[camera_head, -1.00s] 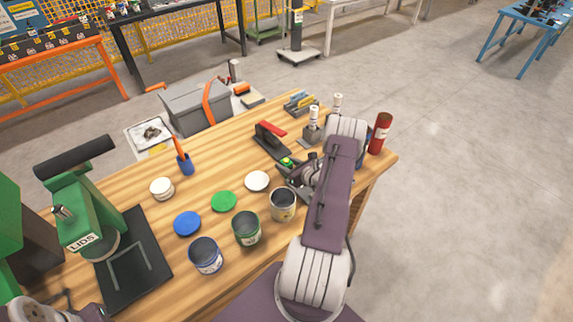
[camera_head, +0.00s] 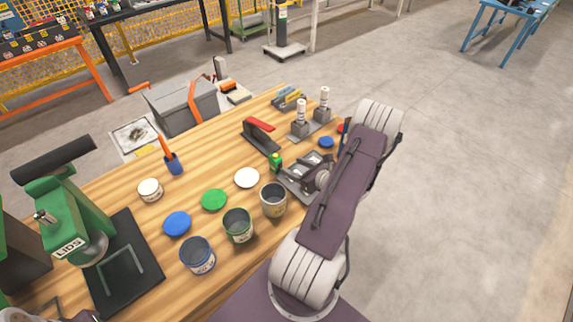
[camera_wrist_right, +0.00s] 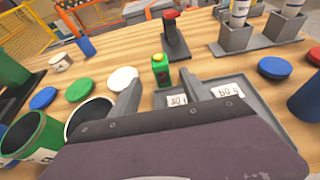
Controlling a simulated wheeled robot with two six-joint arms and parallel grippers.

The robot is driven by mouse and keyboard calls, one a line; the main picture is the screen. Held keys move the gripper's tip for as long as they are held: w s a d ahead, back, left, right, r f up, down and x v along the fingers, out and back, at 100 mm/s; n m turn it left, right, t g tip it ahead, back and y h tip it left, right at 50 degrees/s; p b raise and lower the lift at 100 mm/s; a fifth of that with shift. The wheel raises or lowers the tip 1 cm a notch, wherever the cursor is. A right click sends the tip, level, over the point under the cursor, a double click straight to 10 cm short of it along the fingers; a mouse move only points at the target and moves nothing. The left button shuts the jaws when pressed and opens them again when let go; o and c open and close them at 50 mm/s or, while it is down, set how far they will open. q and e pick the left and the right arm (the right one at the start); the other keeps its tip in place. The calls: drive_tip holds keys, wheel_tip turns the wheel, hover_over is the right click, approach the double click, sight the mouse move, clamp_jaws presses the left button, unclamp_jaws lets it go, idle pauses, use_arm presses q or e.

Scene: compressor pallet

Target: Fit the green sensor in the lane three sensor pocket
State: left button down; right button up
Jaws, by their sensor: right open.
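A small green block with a yellow top (camera_head: 275,161), which may be the green sensor, stands upright on the wooden table beside a grey tray. It also shows in the right wrist view (camera_wrist_right: 161,72). My right gripper (camera_wrist_right: 160,92) is open and empty. Its fingertips are low over the tray, one on each side of the line to the block, which stands just beyond them. In the head view the right gripper (camera_head: 303,177) is partly hidden by my forearm. Only part of my left arm shows at the lower left corner. I see no marked lane three sensor pocket.
The grey tray (camera_wrist_right: 262,102) holds labelled pieces. A red-handled clamp (camera_head: 260,135) stands behind the block. Open cans (camera_head: 238,225) and white, green and blue lids (camera_head: 214,199) lie left of it. Tubes in grey holders (camera_head: 301,112) stand behind right.

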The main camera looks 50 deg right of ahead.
drive_tip(key=shift+s+r, duration=0.1)
drive_tip(key=shift+s, duration=0.2)
